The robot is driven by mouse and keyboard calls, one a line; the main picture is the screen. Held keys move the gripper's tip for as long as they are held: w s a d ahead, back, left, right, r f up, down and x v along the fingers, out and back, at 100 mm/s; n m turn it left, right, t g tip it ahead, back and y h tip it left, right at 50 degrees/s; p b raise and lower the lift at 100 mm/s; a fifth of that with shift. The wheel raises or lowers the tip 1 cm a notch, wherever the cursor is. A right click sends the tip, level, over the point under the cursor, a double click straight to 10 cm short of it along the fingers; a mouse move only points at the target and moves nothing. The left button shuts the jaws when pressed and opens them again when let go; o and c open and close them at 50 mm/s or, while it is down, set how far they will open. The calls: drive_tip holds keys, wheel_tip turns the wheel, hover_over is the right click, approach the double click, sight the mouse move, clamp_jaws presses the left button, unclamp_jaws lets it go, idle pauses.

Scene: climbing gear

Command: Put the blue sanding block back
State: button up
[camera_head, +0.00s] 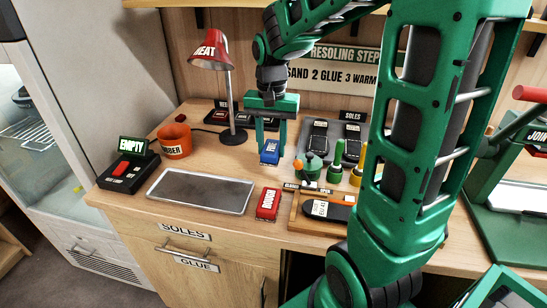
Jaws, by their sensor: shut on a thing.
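The blue sanding block (269,155) is between the fingers of my gripper (270,143), at the middle of the workbench. My gripper is green, points down and is shut on the block. I cannot tell whether the block's underside touches the bench top. A red block (268,204) with a white label lies on the bench in front of it, apart from it. A flat grey tray (245,208) lies to the front left and looks empty. A dark rack with labelled places (223,116) stands behind, partly hidden by my arm and the lamp.
A red lamp (209,52) stands behind left, with an orange tub (174,141) and a red-black box (128,173) left. My arm covers the right side.

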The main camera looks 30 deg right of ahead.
sight(276, 145)
drive_tip(key=shift+w+d+f, duration=0.1)
drive_tip(key=shift+d+f, duration=0.3)
drive_tip(key=shift+d, duration=0.3)
drive_tip(key=shift+f, duration=2)
drive_tip(key=shift+f, duration=0.15)
drive_tip(key=o, duration=1)
wheel_tip(276, 145, up, 12)
drive_tip(key=shift+r, duration=0.15)
